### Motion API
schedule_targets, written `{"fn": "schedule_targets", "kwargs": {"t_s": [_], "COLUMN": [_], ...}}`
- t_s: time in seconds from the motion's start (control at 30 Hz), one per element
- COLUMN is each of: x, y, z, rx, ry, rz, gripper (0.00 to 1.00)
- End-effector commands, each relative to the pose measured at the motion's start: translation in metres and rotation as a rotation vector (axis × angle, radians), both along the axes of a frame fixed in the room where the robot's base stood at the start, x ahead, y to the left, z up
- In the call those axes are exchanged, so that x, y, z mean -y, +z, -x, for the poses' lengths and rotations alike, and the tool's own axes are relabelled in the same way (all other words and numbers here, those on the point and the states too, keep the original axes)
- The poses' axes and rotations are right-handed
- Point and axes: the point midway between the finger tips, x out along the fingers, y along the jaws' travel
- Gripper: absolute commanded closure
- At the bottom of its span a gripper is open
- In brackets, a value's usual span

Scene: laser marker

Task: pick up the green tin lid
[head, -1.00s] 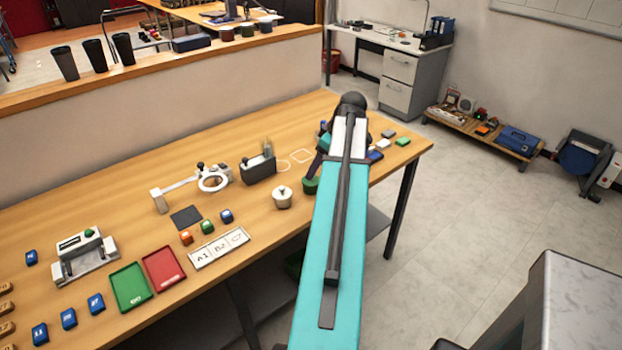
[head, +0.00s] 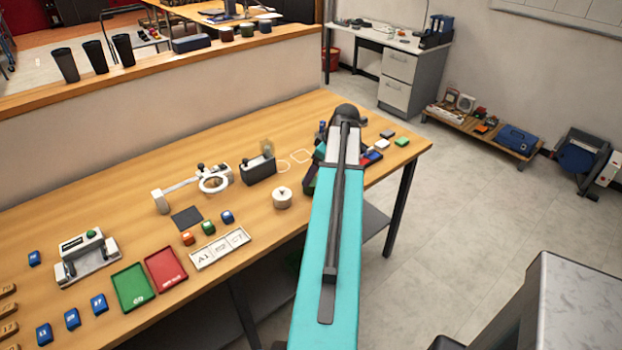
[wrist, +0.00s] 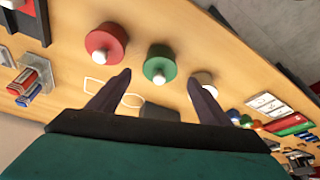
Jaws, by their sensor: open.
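The green tin lid (wrist: 159,68), round with a pale knob on top, is in the middle of the wrist view on the wooden table. It sits on its tin, whose side is mostly hidden. My gripper (wrist: 160,77) is open and empty. In the wrist view its two dark fingers appear on either side of the green lid, apart from it; the remaining distance is hard to tell.
A red-lidded tin (wrist: 104,43) stands left of the green one, and a white tin (head: 282,199) right of it in the wrist view (wrist: 203,79). A black holder (head: 258,169) and white outlines (head: 300,156) are close by. The table's front edge is near.

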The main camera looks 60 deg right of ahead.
Motion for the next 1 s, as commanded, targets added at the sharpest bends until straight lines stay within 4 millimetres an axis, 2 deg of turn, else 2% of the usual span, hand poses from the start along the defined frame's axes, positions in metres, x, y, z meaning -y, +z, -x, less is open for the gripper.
{"fn": "schedule_targets", "kwargs": {"t_s": [0.33,0.93,0.97,1.0], "x": [0.0,0.0,0.0,0.0], "y": [-0.022,-0.024,-0.024,-0.024], "z": [-0.01,-0.011,-0.011,-0.011], "rx": [0.0,0.0,0.0,0.0], "ry": [0.0,0.001,0.001,0.001], "rz": [0.0,0.0,0.0,0.0], "gripper": [0.28,0.28,0.3,0.36]}}
